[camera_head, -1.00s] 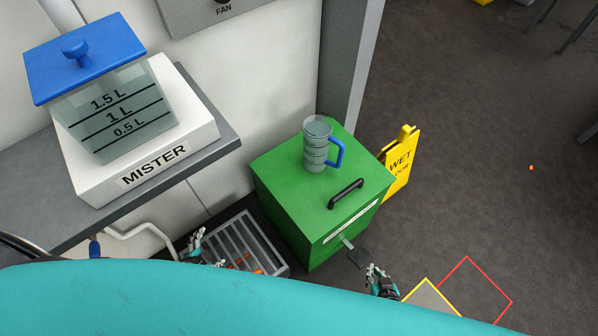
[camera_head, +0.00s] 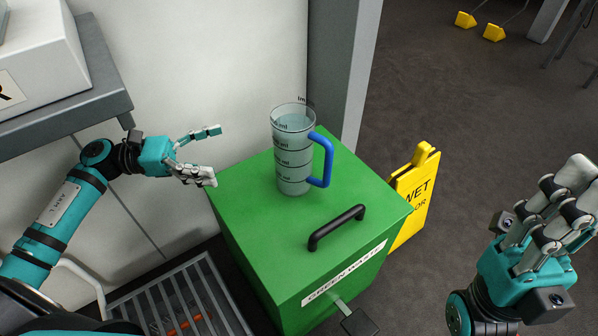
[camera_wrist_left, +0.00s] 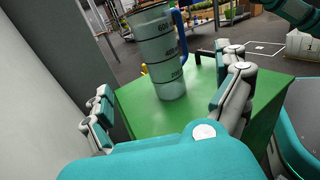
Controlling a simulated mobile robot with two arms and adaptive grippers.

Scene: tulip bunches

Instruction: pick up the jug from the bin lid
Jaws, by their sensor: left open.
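The clear jug (camera_head: 292,155) with dark ml marks and a blue handle stands upright on the green bin lid (camera_head: 250,215). Its handle points right, away from my left gripper. My left gripper (camera_head: 213,156) is open and empty, just left of the jug and apart from it, near the lid's left edge. In the left wrist view the jug (camera_wrist_left: 160,55) stands ahead between the spread fingers (camera_wrist_left: 166,105), its top cut off by the frame. My right gripper (camera_head: 548,212) is at the right, fingers upward, clear of the bin; its opening is unclear.
A black handle (camera_head: 337,228) sits on the lid, in front of the jug. A yellow wet-floor sign (camera_head: 412,195) stands right of the bin. A grey shelf (camera_head: 75,110) and a wall lie to the left. A metal grate (camera_head: 185,300) is at the lower left.

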